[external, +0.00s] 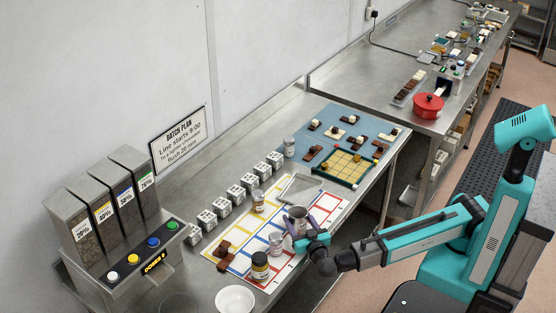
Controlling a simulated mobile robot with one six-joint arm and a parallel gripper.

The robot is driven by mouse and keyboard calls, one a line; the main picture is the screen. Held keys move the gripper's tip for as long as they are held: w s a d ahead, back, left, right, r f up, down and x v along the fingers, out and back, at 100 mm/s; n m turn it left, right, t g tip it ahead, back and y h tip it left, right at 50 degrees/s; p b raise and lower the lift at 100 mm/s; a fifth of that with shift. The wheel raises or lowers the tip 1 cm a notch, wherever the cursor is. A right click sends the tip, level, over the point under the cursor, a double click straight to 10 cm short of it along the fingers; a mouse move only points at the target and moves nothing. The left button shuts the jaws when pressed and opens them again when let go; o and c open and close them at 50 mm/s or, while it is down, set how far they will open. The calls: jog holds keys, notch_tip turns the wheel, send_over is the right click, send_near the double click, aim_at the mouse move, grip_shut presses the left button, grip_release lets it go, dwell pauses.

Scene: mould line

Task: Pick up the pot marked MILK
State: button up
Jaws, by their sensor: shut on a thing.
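My gripper (301,228) is at the right edge of the coloured sheet and shut on a grey metal-looking pot (297,212). The pot is roughly upright; I cannot tell whether it touches the bench. No lettering on it can be read, so I cannot tell whether it is the one marked MILK. A pale pot (276,242) stands just left of my gripper.
A clear tray (300,188) lies behind the held pot. Brown blocks (222,252) sit at left. White boxes (235,193) line the wall side.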

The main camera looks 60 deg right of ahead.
notch_tip(320, 180, up, 10)
jog(key=b, duration=0.1)
dwell(0.7)
jog(key=shift+f, duration=0.1)
dwell(0.5)
